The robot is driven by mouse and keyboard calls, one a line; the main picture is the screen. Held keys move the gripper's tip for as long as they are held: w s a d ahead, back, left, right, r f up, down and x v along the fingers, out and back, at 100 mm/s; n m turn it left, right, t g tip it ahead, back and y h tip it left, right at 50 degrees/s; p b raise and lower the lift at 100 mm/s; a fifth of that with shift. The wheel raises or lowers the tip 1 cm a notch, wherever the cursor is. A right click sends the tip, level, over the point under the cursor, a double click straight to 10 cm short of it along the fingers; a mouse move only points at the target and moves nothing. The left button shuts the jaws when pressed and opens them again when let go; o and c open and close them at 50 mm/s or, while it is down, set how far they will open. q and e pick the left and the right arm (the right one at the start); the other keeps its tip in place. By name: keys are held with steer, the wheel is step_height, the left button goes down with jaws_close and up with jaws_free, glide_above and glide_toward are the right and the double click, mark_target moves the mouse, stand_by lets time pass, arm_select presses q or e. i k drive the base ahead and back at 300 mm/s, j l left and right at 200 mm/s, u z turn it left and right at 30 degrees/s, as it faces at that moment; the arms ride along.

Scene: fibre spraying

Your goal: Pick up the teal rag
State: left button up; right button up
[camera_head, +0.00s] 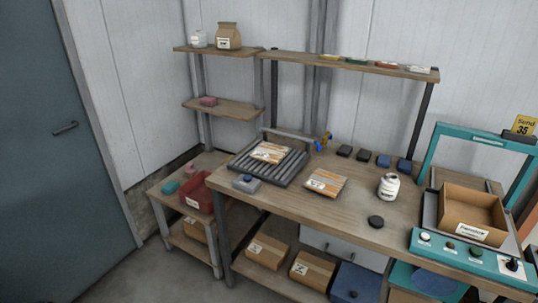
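A small teal item (171,187), which looks like the rag, lies on the top of the low side table (180,201) at the left, near its left edge. It is small in the picture and its folds cannot be made out. A dark red bin (196,193) stands just to its right, and a small pink item (190,169) lies behind it. Neither of my grippers shows in the head view.
The long workbench (290,205) holds a roller rack (268,165), a white bottle (388,186) and a cardboard box (472,214) in a teal-framed station. A grey door (65,140) is at the left. Floor (150,275) before the side table is clear.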

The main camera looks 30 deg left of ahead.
mark_target(171, 186)
steer(key=u, duration=1.7)
steer(key=z, duration=0.25)
steer(key=i+j+z, duration=0.55)
steer(key=z, duration=0.2)
steer(key=i+j+z, duration=0.15)
steer(key=j+z, duration=0.25)
steer(key=j, duration=0.15)
